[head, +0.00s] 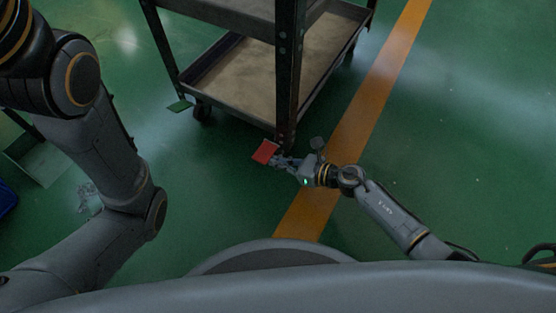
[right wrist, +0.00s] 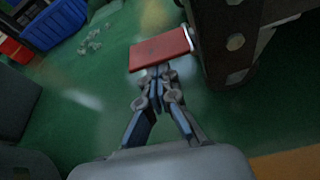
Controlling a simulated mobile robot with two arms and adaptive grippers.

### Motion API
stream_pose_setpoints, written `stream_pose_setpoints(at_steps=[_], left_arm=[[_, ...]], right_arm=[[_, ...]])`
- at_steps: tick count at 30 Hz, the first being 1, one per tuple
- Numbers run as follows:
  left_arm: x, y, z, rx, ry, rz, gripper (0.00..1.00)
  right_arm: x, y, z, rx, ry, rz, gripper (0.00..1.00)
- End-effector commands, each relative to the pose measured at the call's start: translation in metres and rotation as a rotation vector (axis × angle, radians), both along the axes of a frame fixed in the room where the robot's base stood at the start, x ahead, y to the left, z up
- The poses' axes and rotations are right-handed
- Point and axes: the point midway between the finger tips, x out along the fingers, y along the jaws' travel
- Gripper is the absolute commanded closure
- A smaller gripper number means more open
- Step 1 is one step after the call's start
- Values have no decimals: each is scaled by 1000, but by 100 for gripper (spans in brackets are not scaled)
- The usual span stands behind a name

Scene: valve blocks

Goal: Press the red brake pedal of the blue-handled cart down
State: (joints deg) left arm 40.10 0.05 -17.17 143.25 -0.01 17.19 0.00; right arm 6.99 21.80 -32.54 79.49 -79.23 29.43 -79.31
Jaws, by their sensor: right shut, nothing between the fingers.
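The cart (head: 235,80) stands at the top of the head view; its handle is out of frame. Its red brake pedal (head: 264,152) sticks out at the foot of the near corner post. In the right wrist view the red pedal (right wrist: 160,50) lies just beyond my fingertips. My right gripper (head: 278,161) is shut and empty, close beside the pedal; it also shows in the right wrist view (right wrist: 157,75). I cannot tell whether it touches the pedal. My left arm shows at the left, but its gripper is not clearly visible.
A green pedal (head: 180,106) sits at the cart's left corner by a caster. A yellow floor line (head: 360,120) runs past the cart's right side. A blue bin (right wrist: 53,24) stands at the upper left in the wrist view. Green floor around the pedal is clear.

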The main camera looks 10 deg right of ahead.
Motion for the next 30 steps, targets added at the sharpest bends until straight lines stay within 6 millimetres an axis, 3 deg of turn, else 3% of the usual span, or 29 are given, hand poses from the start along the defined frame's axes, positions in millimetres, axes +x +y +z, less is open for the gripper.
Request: stream_pose_setpoints(at_steps=[12,21,30], left_arm=[[0,0,11,-1,0,-1,60],[0,0,12,-1,0,-1,60],[1,0,22,-1,4,-2,60]], right_arm=[[1,0,13,153,207,-1,100],[1,0,13,153,208,-1,100],[1,0,28,153,206,0,100]])
